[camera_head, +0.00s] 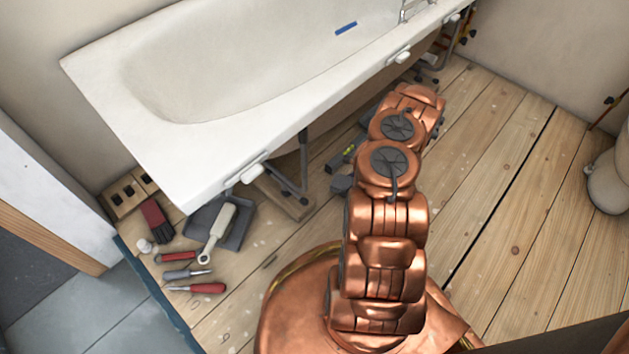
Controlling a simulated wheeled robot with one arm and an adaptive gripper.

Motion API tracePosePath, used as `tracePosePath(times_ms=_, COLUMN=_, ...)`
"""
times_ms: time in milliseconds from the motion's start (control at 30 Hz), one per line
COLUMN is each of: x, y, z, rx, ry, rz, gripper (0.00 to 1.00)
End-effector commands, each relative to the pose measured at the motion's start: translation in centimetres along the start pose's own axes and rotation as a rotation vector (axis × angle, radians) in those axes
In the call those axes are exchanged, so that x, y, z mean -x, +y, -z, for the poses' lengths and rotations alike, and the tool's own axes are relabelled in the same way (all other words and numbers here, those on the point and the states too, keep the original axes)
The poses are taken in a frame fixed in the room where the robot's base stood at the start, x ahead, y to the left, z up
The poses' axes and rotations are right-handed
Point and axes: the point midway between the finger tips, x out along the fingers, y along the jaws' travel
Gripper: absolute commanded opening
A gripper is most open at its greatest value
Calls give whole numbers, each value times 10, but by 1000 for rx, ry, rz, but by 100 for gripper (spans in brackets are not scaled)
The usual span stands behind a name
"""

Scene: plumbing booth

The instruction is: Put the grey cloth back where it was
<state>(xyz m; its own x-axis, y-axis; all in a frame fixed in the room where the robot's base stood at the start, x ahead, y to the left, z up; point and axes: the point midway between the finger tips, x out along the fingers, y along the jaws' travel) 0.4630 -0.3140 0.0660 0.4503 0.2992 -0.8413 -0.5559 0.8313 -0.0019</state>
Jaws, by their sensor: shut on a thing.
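I cannot make out the grey cloth in this view. My copper-coloured arm rises from the bottom middle and reaches along the floor beside the bathtub (230,70). My gripper does not show; the far end of the arm hides it, and what it holds is hidden too. A small grey block (341,184) lies on the floor just left of the arm, but I cannot tell what it is.
A dark tray (233,236) with a pale-handled tool (216,232) across it stands at the tub's left end. Several screwdrivers (203,288) lie near it. A level-like tool (348,151) lies under the tub edge. A white toilet (607,185) stands right. Floorboards right of my arm are clear.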

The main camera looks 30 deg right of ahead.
Motion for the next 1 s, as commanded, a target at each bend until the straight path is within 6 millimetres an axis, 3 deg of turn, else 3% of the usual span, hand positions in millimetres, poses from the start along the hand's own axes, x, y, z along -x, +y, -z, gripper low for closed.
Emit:
tracePosePath(times_ms=200, x=-30, y=2, z=-40, rx=4, ry=0, rz=-4, gripper=34)
tracePosePath(times_ms=533, x=-62, y=1, z=-91, rx=4, ry=2, rz=-3, gripper=34)
tracePosePath(times_ms=833, x=-71, y=2, z=-107, rx=3, ry=1, rz=-3, gripper=34)
tracePosePath(times_ms=1000, x=-94, y=2, z=-93, rx=2, ry=2, rz=-3, gripper=34)
